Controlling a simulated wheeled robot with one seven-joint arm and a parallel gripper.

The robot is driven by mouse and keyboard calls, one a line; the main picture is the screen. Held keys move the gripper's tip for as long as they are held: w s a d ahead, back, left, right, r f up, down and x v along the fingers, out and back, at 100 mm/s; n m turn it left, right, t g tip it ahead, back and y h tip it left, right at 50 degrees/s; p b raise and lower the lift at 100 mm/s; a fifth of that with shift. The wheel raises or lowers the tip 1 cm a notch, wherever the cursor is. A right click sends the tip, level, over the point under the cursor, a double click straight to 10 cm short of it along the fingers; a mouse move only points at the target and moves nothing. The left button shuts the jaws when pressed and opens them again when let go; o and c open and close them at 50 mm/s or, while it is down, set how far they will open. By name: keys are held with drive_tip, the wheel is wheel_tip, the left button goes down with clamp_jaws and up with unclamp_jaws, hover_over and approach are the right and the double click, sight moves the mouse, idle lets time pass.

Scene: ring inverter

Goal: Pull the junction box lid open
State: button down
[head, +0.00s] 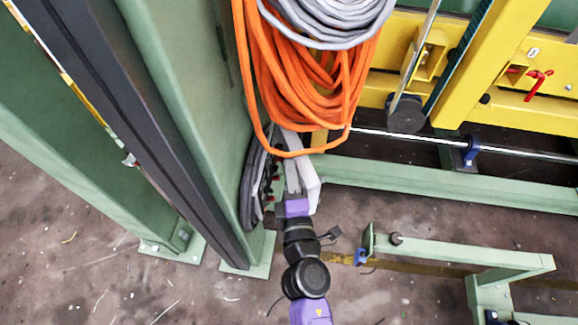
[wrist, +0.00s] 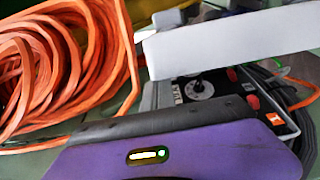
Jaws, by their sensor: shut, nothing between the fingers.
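The junction box (head: 289,172) is low beside the green column, behind my gripper, and is partly hidden by the orange hose. Its pale grey lid (head: 313,186) stands out at an angle from the box. In the wrist view the lid (wrist: 235,42) is a broad pale slab across the upper right. Below it the box front (wrist: 195,90) shows a round dial and red parts. My purple gripper (head: 293,207) is shut and empty, close to the lid. In the wrist view its body fills the bottom, and its fingertips are hidden. Contact with the lid cannot be told.
Coiled orange hose (head: 310,95) hangs just above the box and fills the left of the wrist view. The green column (head: 190,120) stands to the left. A low green frame (head: 470,255) is to the right. Bare floor (head: 150,290) lies in front.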

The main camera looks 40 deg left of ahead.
drive_tip(key=shift+w+d+r+n+g+y+p, duration=0.1)
drive_tip(key=shift+w+d+n+g+y+p, duration=0.6)
drive_tip(key=shift+p, duration=0.55)
drive_tip(key=w+d+n+g+y+p, duration=0.1)
drive_tip(key=w+n+g+y, duration=0.1)
drive_tip(key=w, duration=0.9)
drive_tip(key=shift+w+d+n+g, duration=0.2)
drive_tip(key=shift+w+n+g, duration=0.15)
drive_tip(key=shift+g, duration=0.55)
drive_tip(key=shift+d, duration=0.1)
